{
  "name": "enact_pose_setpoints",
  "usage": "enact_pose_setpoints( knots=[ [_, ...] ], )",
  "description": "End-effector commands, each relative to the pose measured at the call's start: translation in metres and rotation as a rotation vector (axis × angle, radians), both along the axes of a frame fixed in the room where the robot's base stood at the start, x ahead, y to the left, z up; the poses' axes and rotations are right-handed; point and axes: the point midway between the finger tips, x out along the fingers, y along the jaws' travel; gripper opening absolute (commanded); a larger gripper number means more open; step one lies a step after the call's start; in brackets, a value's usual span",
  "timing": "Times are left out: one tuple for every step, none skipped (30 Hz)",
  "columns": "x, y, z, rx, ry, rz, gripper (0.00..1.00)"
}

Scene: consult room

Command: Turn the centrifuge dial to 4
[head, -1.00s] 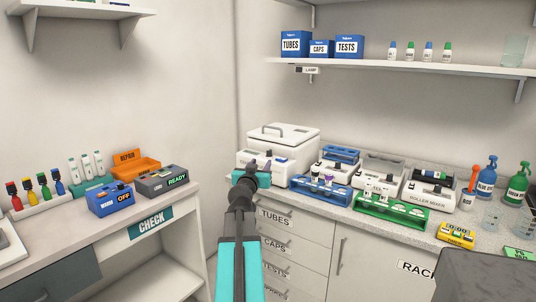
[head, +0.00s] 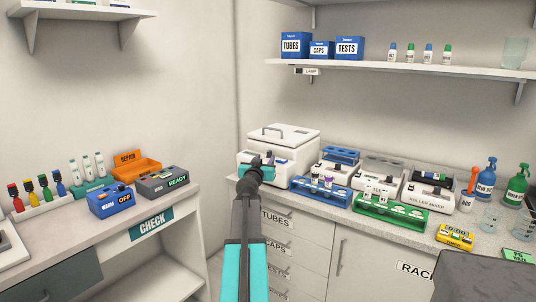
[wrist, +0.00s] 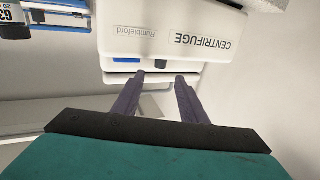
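The white centrifuge (head: 290,140), a boxy unit with a handled lid, stands at the left end of the right-hand counter. In the wrist view its labelled body (wrist: 185,30) shows upside down. In the head view my gripper (head: 262,160) covers part of the centrifuge front. The dial's numbers and setting are not readable.
Right of the centrifuge stand a blue tube rack (head: 322,194), a green rack (head: 390,217) and a roller mixer (head: 428,195). A yellow timer (head: 456,234) sits near the counter edge. The left desk holds a blue box reading OFF (head: 110,201) and a grey box reading READY (head: 162,182).

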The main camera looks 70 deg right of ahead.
Motion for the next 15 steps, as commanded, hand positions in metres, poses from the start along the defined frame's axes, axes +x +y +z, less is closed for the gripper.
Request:
enact_pose_setpoints(
  knots=[
    [0.001,-0.007,0.001,0.001,0.000,-0.001,0.39],
    [0.001,-0.010,0.001,0.001,0.000,-0.001,0.39],
    [0.002,-0.013,0.001,0.001,0.000,-0.001,0.39],
    [0.002,-0.016,0.001,0.001,0.000,-0.001,0.39],
    [0.003,-0.019,0.001,0.001,0.000,-0.001,0.39],
    [0.003,-0.022,0.001,0.001,0.001,-0.001,0.39],
    [0.004,-0.025,0.001,0.000,0.001,-0.001,0.39],
    [0.004,-0.028,0.001,0.000,0.001,-0.001,0.39],
    [0.004,-0.031,0.001,0.000,0.001,-0.001,0.39],
    [0.005,-0.034,0.001,0.000,0.001,-0.001,0.39],
    [0.005,-0.036,0.001,0.000,0.001,-0.001,0.39],
    [0.006,-0.040,0.001,0.000,0.000,-0.001,0.39],
    [0.006,-0.043,0.001,0.000,0.000,-0.001,0.39],
    [0.007,-0.045,0.001,0.000,0.000,0.000,0.39],
    [0.007,-0.049,0.001,0.000,0.000,0.000,0.39]
  ],
)
